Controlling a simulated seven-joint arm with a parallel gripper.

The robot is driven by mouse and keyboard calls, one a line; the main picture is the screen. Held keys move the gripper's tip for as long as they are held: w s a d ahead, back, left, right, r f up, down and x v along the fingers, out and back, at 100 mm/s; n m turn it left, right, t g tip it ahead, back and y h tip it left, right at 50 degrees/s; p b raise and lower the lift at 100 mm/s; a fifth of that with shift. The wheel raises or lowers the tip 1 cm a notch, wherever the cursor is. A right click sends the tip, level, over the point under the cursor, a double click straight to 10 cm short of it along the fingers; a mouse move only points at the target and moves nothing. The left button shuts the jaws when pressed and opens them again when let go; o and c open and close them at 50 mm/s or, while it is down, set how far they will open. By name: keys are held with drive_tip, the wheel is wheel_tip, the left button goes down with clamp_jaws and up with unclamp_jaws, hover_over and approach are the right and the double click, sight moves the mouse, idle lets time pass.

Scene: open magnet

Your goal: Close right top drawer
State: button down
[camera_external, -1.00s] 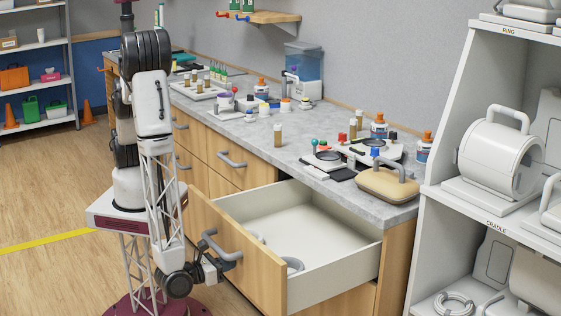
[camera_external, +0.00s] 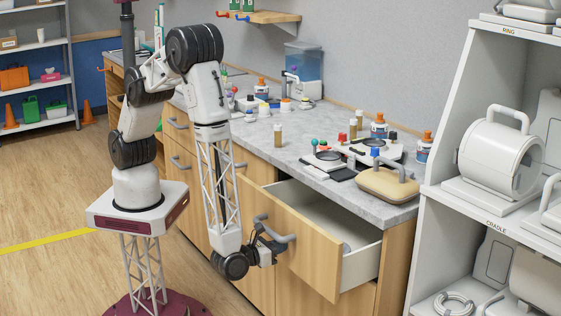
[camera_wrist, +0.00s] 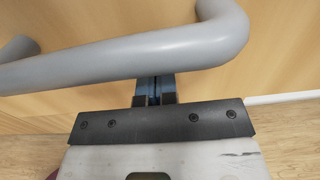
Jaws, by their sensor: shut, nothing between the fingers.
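The right top drawer (camera_external: 318,249) has a wooden front and white inner walls. It stands partly open below the grey countertop. Its grey bar handle (camera_external: 273,230) is on the front; the handle (camera_wrist: 130,62) also crosses the upper part of the wrist view. My gripper (camera_external: 268,238) is at the drawer front, by the handle. In the wrist view my gripper (camera_wrist: 155,90) is shut and empty, its fingers reaching under the handle toward the wood. I cannot tell whether the fingertips touch the front.
The countertop (camera_external: 240,152) holds several bottles, small instruments and a tan case (camera_external: 387,186). A grey shelf unit (camera_external: 432,205) with white coils stands close at the right. The wooden floor (camera_external: 60,270) at the left is clear.

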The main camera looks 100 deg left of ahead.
drive_tip(key=x, duration=1.6)
drive_tip(key=shift+w+a, duration=0.2)
drive_tip(key=shift+a, duration=0.05)
drive_tip(key=shift+w+a, duration=0.2)
drive_tip(key=shift+w, duration=0.05)
drive_tip(key=shift+w, duration=0.1)
drive_tip(key=shift+d, duration=0.1)
drive_tip(key=v, duration=1.4)
drive_tip(key=shift+s+d, duration=0.15)
drive_tip(key=shift+s, duration=0.25)
